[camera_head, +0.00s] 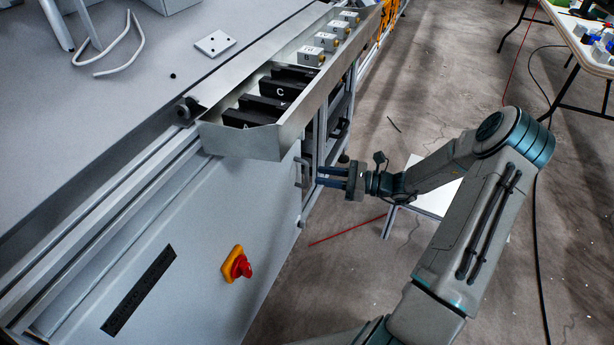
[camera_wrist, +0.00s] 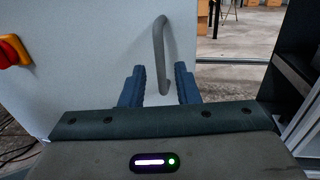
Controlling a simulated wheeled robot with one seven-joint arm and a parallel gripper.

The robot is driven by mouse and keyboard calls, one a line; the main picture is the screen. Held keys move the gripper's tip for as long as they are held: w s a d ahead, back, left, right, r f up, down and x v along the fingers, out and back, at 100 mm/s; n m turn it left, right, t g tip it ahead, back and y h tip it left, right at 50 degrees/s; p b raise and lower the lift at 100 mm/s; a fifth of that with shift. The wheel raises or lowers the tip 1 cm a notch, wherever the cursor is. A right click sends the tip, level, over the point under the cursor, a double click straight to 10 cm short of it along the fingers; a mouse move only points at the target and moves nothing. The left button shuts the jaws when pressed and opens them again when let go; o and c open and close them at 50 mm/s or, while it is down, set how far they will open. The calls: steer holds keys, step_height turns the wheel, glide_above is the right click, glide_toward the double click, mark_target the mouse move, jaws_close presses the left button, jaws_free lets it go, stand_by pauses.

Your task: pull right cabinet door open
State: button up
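In the wrist view the handle (camera_wrist: 159,50) shows above and between my fingertips, on the door panel (camera_wrist: 95,50). My gripper (camera_head: 318,177) is just to the right of the handle in the head view, pointing at it. In the wrist view my gripper's (camera_wrist: 160,82) blue fingers are apart with nothing held. The fingertips look a little short of the handle.
The red knob (camera_head: 241,267) protrudes from the door and also shows in the wrist view (camera_wrist: 9,52). A metal tray (camera_head: 250,143) with black blocks overhangs above the handle. A low white table (camera_head: 437,197) stands behind my arm. Floor to the right is mostly clear.

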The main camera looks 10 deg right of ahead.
mark_target(307, 184)
steer(key=b+x, duration=0.1)
steer(key=x, duration=0.4)
steer(key=shift+w+a, duration=0.1)
steer(key=shift+a, duration=0.25)
jaws_close()
